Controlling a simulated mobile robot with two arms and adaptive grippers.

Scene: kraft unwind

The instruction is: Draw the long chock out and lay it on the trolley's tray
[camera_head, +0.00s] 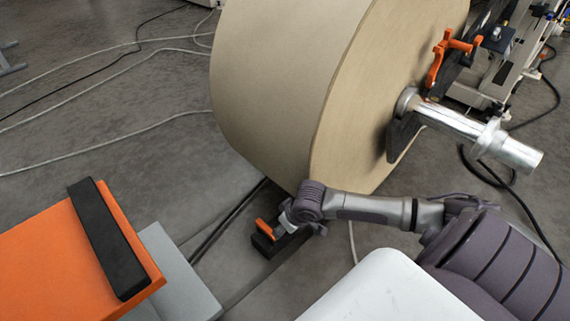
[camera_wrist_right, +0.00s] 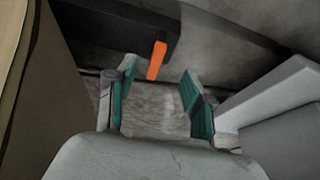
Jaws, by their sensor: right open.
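The long chock (camera_head: 262,247) is a dark block with an orange upright handle (camera_head: 265,229), on the floor at the foot of the big roll. In the right wrist view its dark body (camera_wrist_right: 110,30) crosses the top and the orange handle (camera_wrist_right: 156,60) stands beyond and between the fingertips. My right gripper (camera_head: 283,222) is open around or just short of the handle; I cannot tell if it touches. It also shows in the wrist view (camera_wrist_right: 158,78). The trolley (camera_head: 45,250) has an orange top at lower left. My left gripper is not in view.
The large kraft roll (camera_head: 270,80) stands behind my right gripper, with a metal shaft (camera_head: 470,130) on its right. A black bar (camera_head: 107,240) lies along the orange top's right edge. A grey slab (camera_head: 180,280) stands beside it. Cables cross the floor at left.

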